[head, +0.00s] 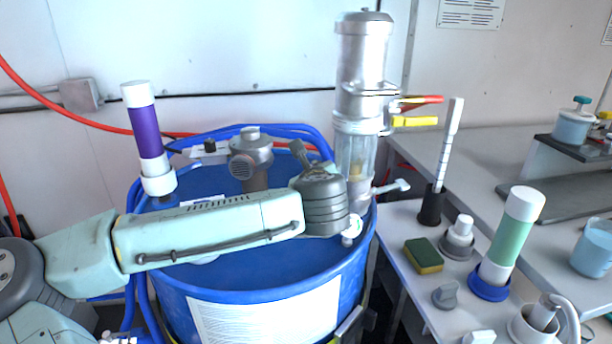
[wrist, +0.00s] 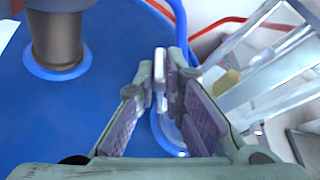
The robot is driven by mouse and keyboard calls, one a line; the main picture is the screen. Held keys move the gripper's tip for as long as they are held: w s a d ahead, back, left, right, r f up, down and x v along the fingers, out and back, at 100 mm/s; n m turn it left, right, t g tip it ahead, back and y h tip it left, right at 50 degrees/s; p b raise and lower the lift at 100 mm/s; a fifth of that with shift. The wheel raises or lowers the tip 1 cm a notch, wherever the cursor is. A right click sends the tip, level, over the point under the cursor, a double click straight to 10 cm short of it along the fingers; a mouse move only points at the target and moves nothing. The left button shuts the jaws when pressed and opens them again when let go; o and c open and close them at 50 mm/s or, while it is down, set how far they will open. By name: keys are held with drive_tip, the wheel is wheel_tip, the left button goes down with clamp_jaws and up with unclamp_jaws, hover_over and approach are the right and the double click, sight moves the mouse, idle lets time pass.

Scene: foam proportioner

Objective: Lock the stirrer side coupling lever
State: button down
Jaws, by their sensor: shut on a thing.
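A pale grey coupling lever (wrist: 160,68) stands upright between the fingertips of my gripper (wrist: 162,80) in the wrist view. The fingers are shut on it. It is on the stirrer-facing side of the metal and clear pump column (head: 362,105). The lever is hidden behind my wrist in the head view, and its lower joint is mostly hidden in the wrist view. A second pale lever (head: 390,187) sticks out to the right of the column's base. The stirrer fitting (head: 250,158) stands left of my gripper; its dark shaft (wrist: 58,40) shows in the wrist view.
The blue drum (head: 250,268) carries the column and stirrer. A purple tube (head: 145,130) stands at its back left. Red and yellow handles (head: 415,121) jut from the column. The right-hand bench holds a sponge (head: 424,255) and a green tube (head: 512,235). Blue hoses run behind the drum.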

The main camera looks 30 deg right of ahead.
drive_tip(key=shift+s+d+r+m+y, duration=0.1)
drive_tip(key=shift+d+r+m+y, duration=0.1)
drive_tip(key=shift+d+m, duration=0.15)
drive_tip(key=shift+s+d+r+m+y, duration=0.1)
drive_tip(key=shift+d+m+y, duration=0.15)
drive_tip(key=shift+m, duration=0.1)
drive_tip(key=c, duration=1.7)
unclamp_jaws()
drive_tip(key=shift+s, duration=0.1)
drive_tip(key=shift+v, duration=3.9)
